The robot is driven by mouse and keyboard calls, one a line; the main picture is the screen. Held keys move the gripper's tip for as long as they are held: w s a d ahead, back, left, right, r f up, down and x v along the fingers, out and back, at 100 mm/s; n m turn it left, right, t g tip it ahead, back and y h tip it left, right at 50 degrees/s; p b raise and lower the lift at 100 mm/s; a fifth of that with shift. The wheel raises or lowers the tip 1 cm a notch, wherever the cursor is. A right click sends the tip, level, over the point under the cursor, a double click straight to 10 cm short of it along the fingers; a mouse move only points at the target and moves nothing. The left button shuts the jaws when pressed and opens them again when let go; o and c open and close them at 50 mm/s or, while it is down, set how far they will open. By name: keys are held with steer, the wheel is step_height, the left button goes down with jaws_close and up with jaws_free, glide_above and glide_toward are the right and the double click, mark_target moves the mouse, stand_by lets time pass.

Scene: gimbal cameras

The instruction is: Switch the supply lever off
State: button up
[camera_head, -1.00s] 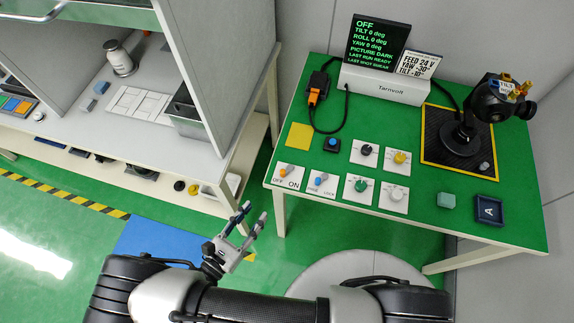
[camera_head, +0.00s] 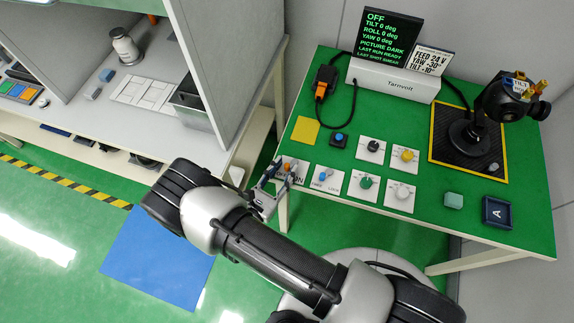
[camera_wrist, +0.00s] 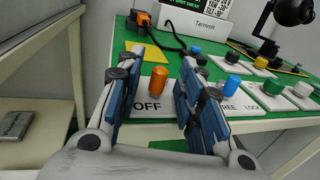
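The supply lever (camera_head: 289,166) is an orange knob on a white plate at the table's front left corner. In the wrist view the orange lever (camera_wrist: 158,80) stands above the word OFF on its plate (camera_wrist: 150,105). The plate's ON side is hidden behind a finger in that view. My gripper (camera_head: 278,177) is at the front edge of the plate. In the wrist view my gripper (camera_wrist: 161,62) is open, with one blue-padded finger on each side of the lever. I cannot tell whether either finger touches it.
A blue lever (camera_head: 323,175) on a FREE/LOCK plate stands just right. Several knobs (camera_head: 366,182) sit beyond it. A screen (camera_head: 390,38) reads OFF, tilt, roll and yaw 0 deg, picture dark. A gimbal camera (camera_head: 500,100) stands at the right. A grey bench (camera_head: 200,150) is at the left.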

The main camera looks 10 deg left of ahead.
steer(key=shift+x, duration=1.1)
steer(key=shift+c, duration=0.5)
